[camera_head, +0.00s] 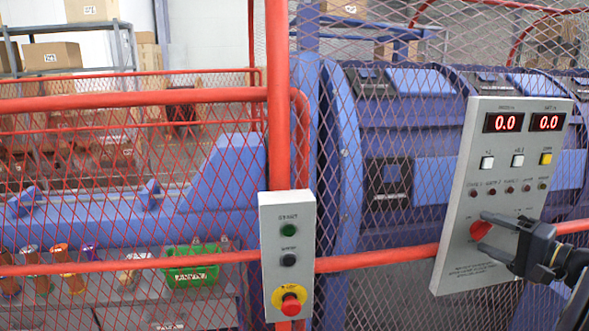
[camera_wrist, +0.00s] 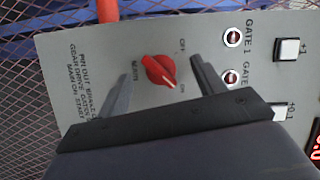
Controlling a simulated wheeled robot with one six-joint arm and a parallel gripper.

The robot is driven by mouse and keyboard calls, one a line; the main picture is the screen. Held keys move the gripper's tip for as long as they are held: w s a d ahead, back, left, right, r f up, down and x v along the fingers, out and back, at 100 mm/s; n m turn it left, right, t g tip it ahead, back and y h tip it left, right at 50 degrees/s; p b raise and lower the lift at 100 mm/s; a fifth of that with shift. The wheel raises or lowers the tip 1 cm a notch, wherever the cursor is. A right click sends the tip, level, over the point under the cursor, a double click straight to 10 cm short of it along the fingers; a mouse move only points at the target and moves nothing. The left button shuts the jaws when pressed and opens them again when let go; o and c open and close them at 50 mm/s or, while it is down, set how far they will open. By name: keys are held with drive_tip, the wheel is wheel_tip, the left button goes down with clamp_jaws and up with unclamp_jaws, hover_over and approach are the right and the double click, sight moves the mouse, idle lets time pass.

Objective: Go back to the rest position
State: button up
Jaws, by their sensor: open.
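My gripper (camera_head: 486,230) is at the right in the head view, in front of the lower part of a grey control panel (camera_head: 463,262). Its two dark fingers are open and hold nothing. A red rotary knob (camera_head: 480,229) on the panel lies just by the fingertips. In the wrist view the red knob (camera_wrist: 158,71) appears between the spread fingers (camera_wrist: 160,76), with a visible gap on each side. I cannot tell how far the fingertips are from the panel face.
The panel has red displays (camera_head: 525,122) reading 0.0, buttons and lamps. A red-framed mesh fence (camera_head: 278,120) stands before the blue machine (camera_head: 420,140). A small button box (camera_head: 288,225) with a red emergency stop hangs on the post. A green crate (camera_head: 195,270) sits behind the mesh.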

drive_tip(key=n, duration=0.1)
drive_tip(key=n+g+h, duration=0.1)
drive_tip(key=n, duration=0.1)
drive_tip(key=n+h+p, duration=0.1)
drive_tip(key=shift+a+r+n, duration=0.2)
drive_tip(key=shift+r+n, duration=0.1)
drive_tip(key=shift+n, duration=0.1)
drive_tip(key=shift+s+d+g, duration=0.1)
drive_tip(key=shift+s+g, duration=0.05)
drive_tip(key=shift+g, duration=0.15)
drive_tip(key=shift+b+v, duration=0.3)
drive_tip(key=shift+v, duration=0.75)
